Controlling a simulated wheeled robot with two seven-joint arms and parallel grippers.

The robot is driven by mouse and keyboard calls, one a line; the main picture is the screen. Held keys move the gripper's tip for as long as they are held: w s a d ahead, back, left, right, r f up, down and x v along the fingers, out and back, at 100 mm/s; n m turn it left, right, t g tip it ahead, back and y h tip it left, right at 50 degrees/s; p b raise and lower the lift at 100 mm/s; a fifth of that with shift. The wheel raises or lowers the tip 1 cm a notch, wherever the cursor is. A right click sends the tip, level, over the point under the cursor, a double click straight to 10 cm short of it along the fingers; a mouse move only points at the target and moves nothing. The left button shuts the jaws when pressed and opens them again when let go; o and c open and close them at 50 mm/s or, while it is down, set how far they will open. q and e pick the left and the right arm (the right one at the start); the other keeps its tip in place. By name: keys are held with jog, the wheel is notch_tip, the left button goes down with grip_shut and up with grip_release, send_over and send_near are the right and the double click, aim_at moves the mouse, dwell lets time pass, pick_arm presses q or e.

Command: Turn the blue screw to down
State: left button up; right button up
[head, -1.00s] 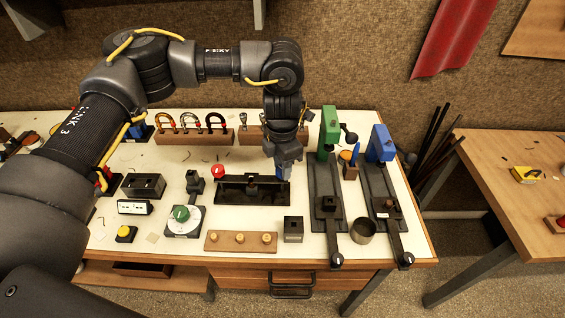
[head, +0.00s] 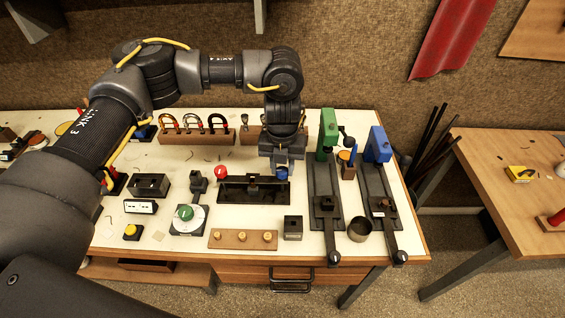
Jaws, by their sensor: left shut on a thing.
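The blue screw (head: 282,173) shows as a small blue knob at the right end of a black fixture (head: 240,196) on the white table top. A matching red knob (head: 220,172) stands at the fixture's left end. My left gripper (head: 283,167) points down at the blue screw from above and is shut on it. The fingers and wrist hide the upper part of the screw, so its exact turn cannot be read. My right gripper is not in view.
A green clamp (head: 328,130) and a blue clamp (head: 378,145) on long dark bases stand right of the fixture. A dark block (head: 293,228), a metal cup (head: 360,230) and a wooden strip with brass knobs (head: 242,239) lie in front. A rack of horseshoe shapes (head: 197,136) stands behind.

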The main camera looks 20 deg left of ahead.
pick_arm(q)
jog(key=n+p, duration=0.2)
jog(key=n, duration=0.2)
jog(key=shift+r+n, duration=0.15)
jog(key=shift+n, duration=0.25)
jog(key=n+p, duration=0.2)
jog(key=n, duration=0.1)
jog(key=shift+n+p, duration=0.3)
jog(key=shift+p, duration=0.1)
jog(key=n+p, duration=0.4)
jog(key=n, duration=0.1)
jog(key=shift+r, duration=0.1)
jog(key=shift+n+p, duration=1.4)
jog(key=shift+n, duration=0.4)
jog(key=shift+f, duration=0.2)
jog(key=o, duration=1)
jog(key=shift+c, duration=0.2)
